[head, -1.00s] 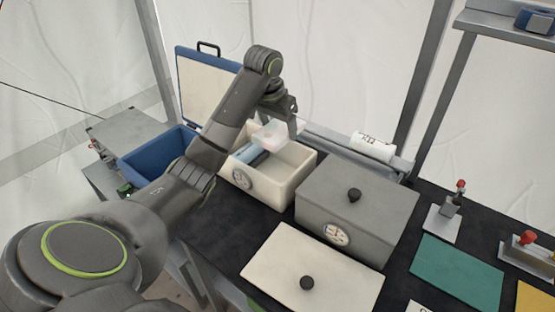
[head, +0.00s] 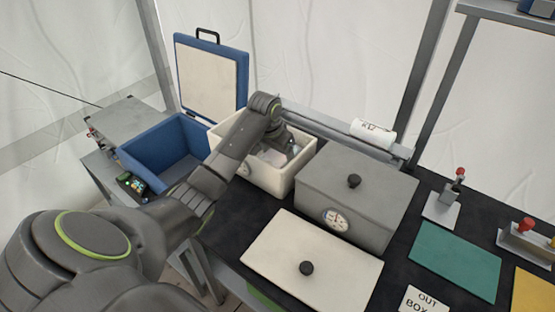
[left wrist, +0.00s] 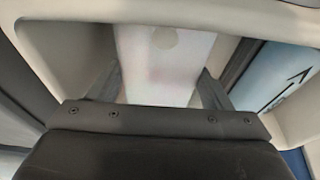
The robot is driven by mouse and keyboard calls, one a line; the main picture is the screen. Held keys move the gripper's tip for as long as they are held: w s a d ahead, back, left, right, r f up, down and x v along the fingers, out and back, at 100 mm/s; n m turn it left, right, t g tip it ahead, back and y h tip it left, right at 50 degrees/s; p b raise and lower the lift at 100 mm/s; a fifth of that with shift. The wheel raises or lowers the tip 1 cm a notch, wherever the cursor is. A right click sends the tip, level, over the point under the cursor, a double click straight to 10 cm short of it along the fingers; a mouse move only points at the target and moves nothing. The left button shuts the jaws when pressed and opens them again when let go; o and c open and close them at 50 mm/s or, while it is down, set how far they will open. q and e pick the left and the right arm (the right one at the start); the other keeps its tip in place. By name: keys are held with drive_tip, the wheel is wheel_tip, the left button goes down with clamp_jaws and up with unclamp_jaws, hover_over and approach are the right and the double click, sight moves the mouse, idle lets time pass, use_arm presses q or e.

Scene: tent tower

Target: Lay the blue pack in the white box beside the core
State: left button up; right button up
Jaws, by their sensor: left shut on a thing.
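The white box (head: 272,181) stands open on the black-topped table in the head view, and its pale inner walls (left wrist: 60,40) surround my gripper in the left wrist view. My left gripper (left wrist: 158,88) is down inside the box, shut on a pale, whitish pack (left wrist: 165,60) with a round mark; the pack looks nearly white rather than blue. A light-blue piece with a black arrow, seemingly the core (left wrist: 287,82), lies to the right in the left wrist view, apart from the pack. My arm hides much of the box's inside in the head view. My right gripper is not in view.
An open blue cooler (head: 160,148) stands left of the white box. A grey lidded box (head: 365,190) stands close on its right. A white lid (head: 325,255) with a black knob lies in front. A white roll (head: 372,130) lies behind.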

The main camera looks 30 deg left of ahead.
sight(276, 157)
use_arm(q)
wheel_tip(276, 157, down, 3)
drive_tip(key=shift+r, duration=0.2)
drive_tip(key=shift+f, duration=0.25)
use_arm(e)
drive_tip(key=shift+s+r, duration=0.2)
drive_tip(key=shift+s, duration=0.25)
use_arm(q)
drive_tip(key=o, duration=1.1)
drive_tip(key=shift+f, duration=0.1)
drive_tip(key=shift+o, duration=0.2)
drive_tip(key=shift+s+r, duration=0.1)
drive_tip(key=shift+r, duration=0.45)
drive_tip(key=v, duration=1.1)
drive_tip(key=shift+r+b, duration=0.1)
drive_tip(key=shift+b, duration=0.2)
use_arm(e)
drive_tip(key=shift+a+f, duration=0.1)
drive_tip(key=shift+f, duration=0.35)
